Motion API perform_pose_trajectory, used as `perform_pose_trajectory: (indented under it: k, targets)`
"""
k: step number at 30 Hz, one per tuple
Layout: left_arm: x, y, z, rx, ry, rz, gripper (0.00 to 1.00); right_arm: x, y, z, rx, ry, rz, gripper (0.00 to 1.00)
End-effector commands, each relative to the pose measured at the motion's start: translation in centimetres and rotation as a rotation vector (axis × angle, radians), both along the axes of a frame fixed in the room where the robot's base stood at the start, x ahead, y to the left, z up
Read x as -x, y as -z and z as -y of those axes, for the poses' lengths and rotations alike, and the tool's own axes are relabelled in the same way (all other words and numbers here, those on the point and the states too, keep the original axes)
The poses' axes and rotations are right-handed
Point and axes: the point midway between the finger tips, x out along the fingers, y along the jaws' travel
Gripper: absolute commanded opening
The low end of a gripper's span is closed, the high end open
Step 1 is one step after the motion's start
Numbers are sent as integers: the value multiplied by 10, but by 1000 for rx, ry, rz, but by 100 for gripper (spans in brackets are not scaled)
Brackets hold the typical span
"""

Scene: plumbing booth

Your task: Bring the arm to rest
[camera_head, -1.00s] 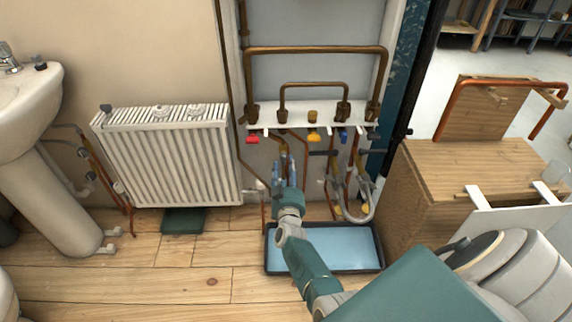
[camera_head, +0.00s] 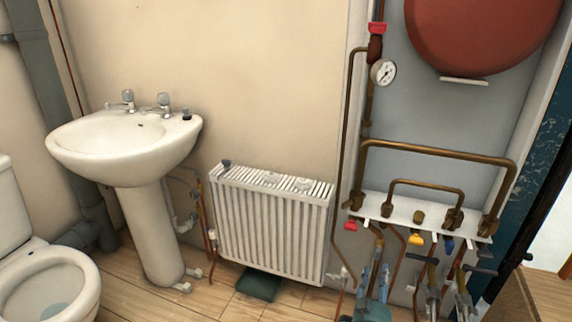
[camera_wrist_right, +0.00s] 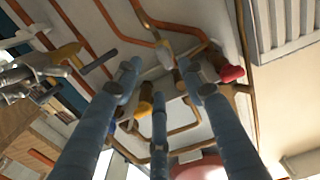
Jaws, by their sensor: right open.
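My right gripper (camera_head: 375,276) shows at the bottom of the head view, in front of the pipes below the valve manifold (camera_head: 400,211). Only its blue fingers and part of its teal body show there; the rest of the arm is out of frame. In the right wrist view its three blue fingers (camera_wrist_right: 162,95) are spread, with nothing held between them. Beyond them are the yellow valve handle (camera_wrist_right: 144,108), the red valve handle (camera_wrist_right: 231,73) and copper pipes. I cannot tell how far the fingertips are from these. My left gripper is in neither view.
A white radiator (camera_head: 268,225) is left of the pipes, then a pedestal sink (camera_head: 125,150) and a toilet (camera_head: 45,285). A pressure gauge (camera_head: 383,72) and a red vessel (camera_head: 480,35) are above the manifold. A wooden cabinet edge (camera_head: 512,300) is at lower right.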

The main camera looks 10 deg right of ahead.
Motion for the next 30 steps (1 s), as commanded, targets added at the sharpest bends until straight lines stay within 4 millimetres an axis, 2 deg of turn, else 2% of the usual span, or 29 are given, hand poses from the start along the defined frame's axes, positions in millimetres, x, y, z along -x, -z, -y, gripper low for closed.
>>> perform_pose_trajectory:
  k: [5,8,11,14,19,21,24,30]
  targets:
    - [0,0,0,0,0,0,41,-1,0,-15,-11,-117,-67,41]
    - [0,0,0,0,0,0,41,5,3,-40,-31,-245,-164,41]
    - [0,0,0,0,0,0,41,24,10,-72,-56,-371,-296,41]
    - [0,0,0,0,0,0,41,55,18,-105,-82,-472,-447,41]
    - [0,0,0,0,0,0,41,133,27,-151,-129,-581,-719,41]
    - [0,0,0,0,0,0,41,165,28,-163,-144,-600,-815,41]
    - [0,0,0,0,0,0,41,203,25,-173,-163,-612,-920,41]
    - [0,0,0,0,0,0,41,264,17,-185,-191,-612,-1073,41]
